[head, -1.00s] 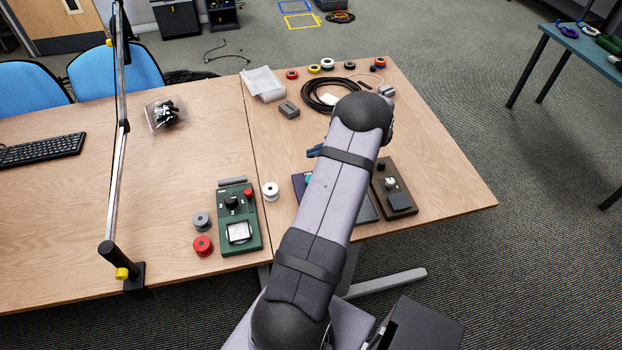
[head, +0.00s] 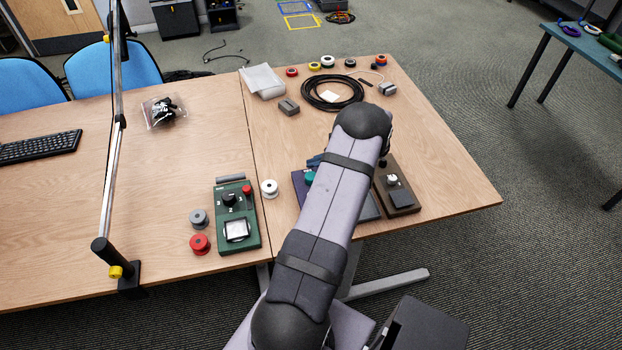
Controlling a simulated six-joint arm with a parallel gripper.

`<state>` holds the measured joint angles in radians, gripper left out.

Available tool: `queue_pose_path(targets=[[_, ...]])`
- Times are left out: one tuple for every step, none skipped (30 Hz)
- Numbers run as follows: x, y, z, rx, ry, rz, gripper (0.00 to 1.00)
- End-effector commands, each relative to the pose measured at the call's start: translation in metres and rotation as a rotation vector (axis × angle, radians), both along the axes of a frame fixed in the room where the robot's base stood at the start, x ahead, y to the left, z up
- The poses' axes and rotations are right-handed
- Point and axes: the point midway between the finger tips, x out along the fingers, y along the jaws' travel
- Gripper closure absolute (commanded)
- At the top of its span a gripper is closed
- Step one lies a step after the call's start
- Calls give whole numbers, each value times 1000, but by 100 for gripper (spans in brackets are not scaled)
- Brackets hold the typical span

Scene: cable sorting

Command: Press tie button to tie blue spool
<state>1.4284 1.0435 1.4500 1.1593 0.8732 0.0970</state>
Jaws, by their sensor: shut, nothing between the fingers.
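A dark purple device (head: 299,183) lies on the right-hand table, mostly hidden behind my arm. A teal round part (head: 310,177) of it shows at the arm's left edge; I cannot tell whether this is the tie button. A small blue piece (head: 314,161) shows just behind the device; I cannot tell whether it is the blue spool. My arm reaches up over the device and bends down behind its elbow. My gripper is hidden behind the arm, so its place over the device cannot be seen.
A green device (head: 252,232) stands left, with white (head: 269,188), grey (head: 198,218) and red (head: 200,244) spools around it. A brown device (head: 407,200) stands right of my arm. A black cable coil (head: 312,92) and several tape rolls lie at the back. A metal post stands left.

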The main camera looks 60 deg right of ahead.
Motion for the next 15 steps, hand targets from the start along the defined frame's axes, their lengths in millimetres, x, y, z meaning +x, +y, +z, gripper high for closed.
queue_pose_path(targets=[[0,0,-11,-1,-1,0,100],[0,0,-14,-1,-1,0,100],[0,0,-17,-1,-1,0,100],[0,0,-19,-1,-1,0,100],[0,0,-20,-1,-1,0,100],[0,0,-22,-1,-1,0,100],[0,0,-23,-1,-1,0,100],[0,0,-24,-1,-1,0,100],[0,0,-25,-1,-1,0,100],[0,0,-25,-1,-1,0,100],[0,0,-25,-1,-1,0,100],[0,0,-25,-1,-1,0,100],[0,0,-25,-1,-1,0,100],[0,0,-25,-1,-1,0,100],[0,0,-24,-1,-1,0,100]])
